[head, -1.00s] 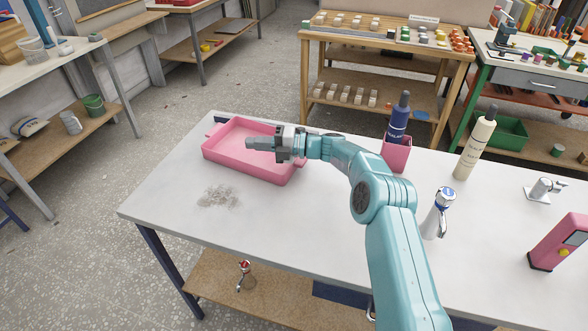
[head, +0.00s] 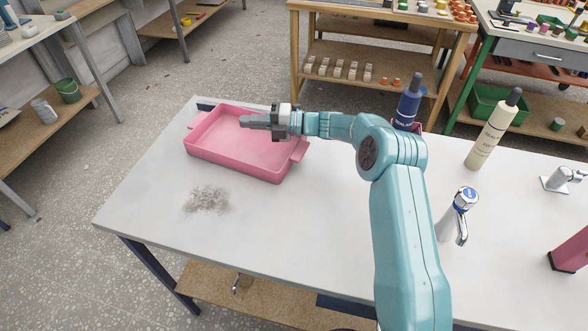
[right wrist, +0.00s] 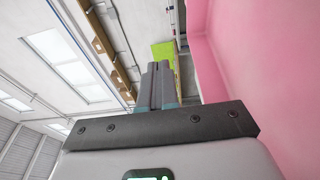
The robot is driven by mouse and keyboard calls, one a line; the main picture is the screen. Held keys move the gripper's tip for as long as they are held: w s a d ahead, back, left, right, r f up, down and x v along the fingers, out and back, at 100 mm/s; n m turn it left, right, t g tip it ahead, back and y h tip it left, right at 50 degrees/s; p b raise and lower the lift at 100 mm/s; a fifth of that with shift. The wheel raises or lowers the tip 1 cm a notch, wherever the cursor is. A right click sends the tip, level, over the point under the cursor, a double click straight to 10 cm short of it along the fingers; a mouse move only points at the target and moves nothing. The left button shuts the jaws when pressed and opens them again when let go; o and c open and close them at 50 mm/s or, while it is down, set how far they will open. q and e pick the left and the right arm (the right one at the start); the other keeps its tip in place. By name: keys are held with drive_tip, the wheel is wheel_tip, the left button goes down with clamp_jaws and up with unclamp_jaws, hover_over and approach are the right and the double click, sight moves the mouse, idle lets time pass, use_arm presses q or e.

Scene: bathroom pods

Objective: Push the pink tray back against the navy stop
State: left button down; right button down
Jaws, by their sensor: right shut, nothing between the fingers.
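The pink tray (head: 230,164) sits on the white table's far left part, with tab handles on its left and right ends. A short piece of the dark navy stop (head: 204,106) shows behind the tray's far left corner; the rest is hidden behind the tray wall. I cannot tell how wide any gap is. My right gripper (head: 246,122) is shut and empty, pointing left over the tray near its far wall. In the right wrist view its fingers (right wrist: 158,86) are together, with the pink tray wall (right wrist: 250,60) close on the right. My left gripper is out of view.
A grey smudge (head: 207,199) lies on the table in front of the tray. A navy bottle (head: 408,102), a cream sealant tube (head: 494,133) and a chrome tap (head: 455,215) stand to the right.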

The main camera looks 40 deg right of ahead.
drive_tip(key=p, duration=0.2)
hover_over(285, 165)
drive_tip(key=s, duration=0.4)
drive_tip(key=f, duration=0.3)
drive_tip(key=s+f, duration=0.1)
drive_tip(key=f, duration=0.1)
drive_tip(key=shift+d+f, duration=0.2)
drive_tip(key=shift+f, duration=0.05)
drive_tip(key=shift+w+a+r, duration=0.1)
drive_tip(key=shift+w, duration=0.3)
drive_tip(key=shift+w, duration=0.15)
drive_tip(key=w, duration=0.3)
drive_tip(key=shift+w+a, duration=0.1)
drive_tip(key=shift+a, duration=0.1)
drive_tip(key=shift+w, duration=0.4)
drive_tip(key=shift+s, duration=0.1)
drive_tip(key=shift+s, duration=0.1)
